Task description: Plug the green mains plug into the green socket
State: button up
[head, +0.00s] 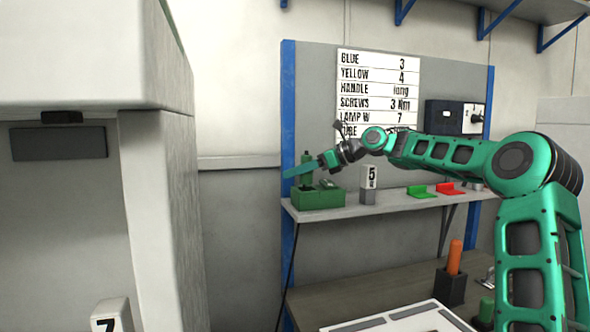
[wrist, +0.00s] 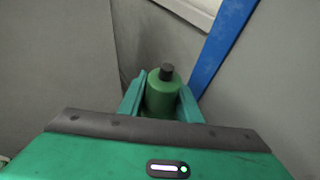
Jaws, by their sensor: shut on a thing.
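A green cylinder with a black tip, apparently the green mains plug (wrist: 160,97), stands upright between the fingers of my gripper (wrist: 162,104) in the wrist view. My gripper is shut on it. In the head view my gripper (head: 305,168) is over the left end of the wall shelf, with the plug (head: 307,157) rising between its fingers.
The shelf (head: 390,202) also holds a grey block marked 5 (head: 368,184), a green plate (head: 418,192) and a red plate (head: 450,189). A blue upright post (head: 289,110) stands close to the left of my gripper. A pale cabinet (head: 160,180) fills the left.

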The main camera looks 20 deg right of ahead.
aim_at(297, 188)
jog(key=shift+f, duration=0.35)
jog(key=shift+s+d, duration=0.1)
dwell(0.6)
jog(key=shift+f, duration=1.35)
dwell(1.0)
jog(key=o, duration=1.2)
jog(key=v, duration=1)
jog(key=shift+s+d, duration=0.1)
jog(key=shift+d, duration=0.15)
jog(key=shift+s, duration=0.15)
